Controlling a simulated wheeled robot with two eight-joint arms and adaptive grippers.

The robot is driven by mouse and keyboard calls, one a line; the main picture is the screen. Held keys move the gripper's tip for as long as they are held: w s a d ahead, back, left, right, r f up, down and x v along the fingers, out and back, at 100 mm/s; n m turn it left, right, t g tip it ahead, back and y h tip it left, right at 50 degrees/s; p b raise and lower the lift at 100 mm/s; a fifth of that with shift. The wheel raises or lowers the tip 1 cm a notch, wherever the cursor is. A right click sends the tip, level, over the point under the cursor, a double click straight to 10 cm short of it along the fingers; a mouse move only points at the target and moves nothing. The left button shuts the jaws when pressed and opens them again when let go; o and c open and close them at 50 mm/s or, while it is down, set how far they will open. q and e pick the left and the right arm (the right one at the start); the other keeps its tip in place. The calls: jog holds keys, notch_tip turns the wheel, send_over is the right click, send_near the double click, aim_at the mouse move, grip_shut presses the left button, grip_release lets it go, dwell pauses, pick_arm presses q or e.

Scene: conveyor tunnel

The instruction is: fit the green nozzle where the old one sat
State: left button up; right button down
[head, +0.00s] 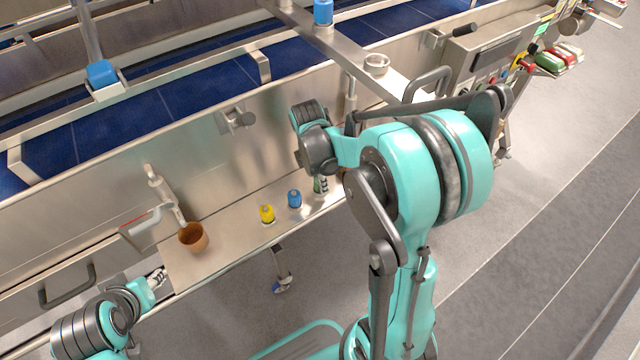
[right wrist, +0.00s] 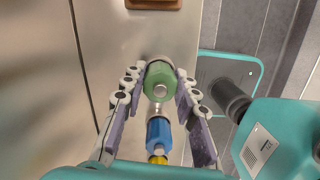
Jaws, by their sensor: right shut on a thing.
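The green nozzle (right wrist: 160,84) is between the two fingers of my right gripper (right wrist: 161,90), which is shut on it, in the right wrist view. In the head view my right gripper (head: 322,185) is low over the right part of the steel shelf, mostly hidden by my arm. An empty pale ring-shaped seat (head: 376,63) is on the crossbar above the shelf. Blue nozzles sit on the left post (head: 102,73) and on the crossbar's far part (head: 322,12). My left gripper (head: 157,279) is beside the shelf's left end; its fingers are too small to read.
A blue nozzle (head: 294,198) and a yellow nozzle (head: 267,213) stand on the steel shelf (head: 230,236). A brown cup (head: 193,238) stands at its left end. A control box (head: 490,55) with a bar handle is at right. The conveyor wall rises behind the shelf.

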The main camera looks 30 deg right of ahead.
jog(key=shift+r+p, duration=1.1)
jog(key=shift+r, duration=0.4)
jog(key=shift+r, duration=0.1)
jog(key=shift+r+p, duration=0.35)
